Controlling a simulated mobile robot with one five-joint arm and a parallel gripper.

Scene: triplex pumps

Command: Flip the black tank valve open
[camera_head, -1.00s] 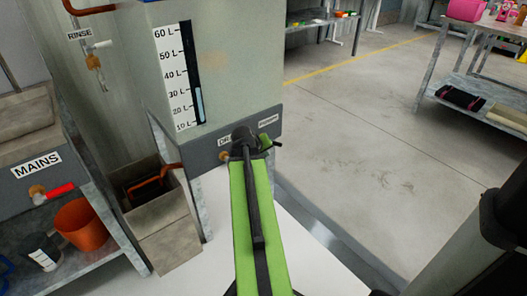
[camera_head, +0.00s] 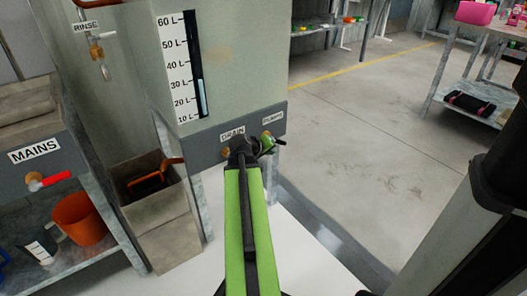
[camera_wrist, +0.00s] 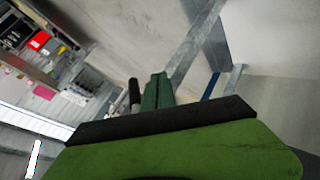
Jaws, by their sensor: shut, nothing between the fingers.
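The grey tank (camera_head: 225,85) carries two outlets on its dark lower band, labelled DRAIN and PUMPS. A brass fitting (camera_head: 267,135) shows under the PUMPS label, with a small black lever (camera_head: 281,142) that seems to belong to its valve. My gripper (camera_head: 266,148) is shut and empty, close in front of this valve. Whether it touches the lever cannot be told. My arm partly hides the DRAIN outlet. In the wrist view my green gripper fingers (camera_wrist: 156,90) are together, and a dark rod-like piece (camera_wrist: 134,94), possibly the lever, lies just to their left.
A red-handled MAINS valve (camera_head: 50,180) is at the left, above a shelf with an orange bucket (camera_head: 80,219). A RINSE valve (camera_head: 96,52) is at upper left. Open floor (camera_head: 370,140) lies right of the tank; a table with a pink bin (camera_head: 475,12) stands far right.

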